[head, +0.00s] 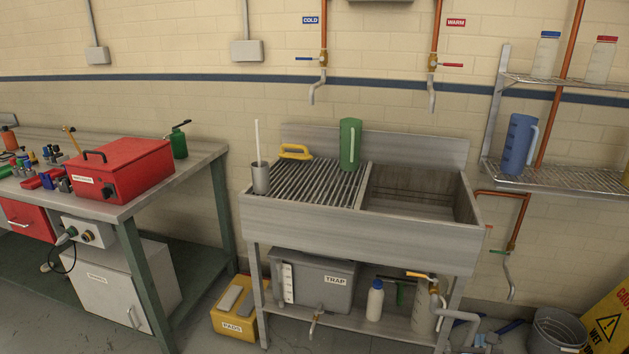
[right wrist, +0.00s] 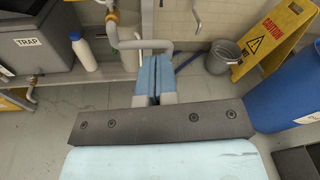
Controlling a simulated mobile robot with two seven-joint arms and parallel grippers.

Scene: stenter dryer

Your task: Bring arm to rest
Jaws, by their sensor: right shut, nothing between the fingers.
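My right gripper (right wrist: 155,65) shows in the right wrist view. Its two blue-padded fingers are together and nothing is seen between them. The fingers point toward the floor and pipe area beneath the sink. The dark gripper body (right wrist: 160,124) and a pale blue arm part fill the lower middle of that view. I cannot make out the right gripper clearly in the head view. My left gripper is in neither view.
A metal sink (head: 355,228) stands ahead, with a trap box (head: 325,285) and white bottle (head: 374,300) below. A workbench (head: 190,185) is at left. A grey bucket (right wrist: 222,62), yellow caution sign (right wrist: 270,42) and blue bin (right wrist: 285,97) stand at right.

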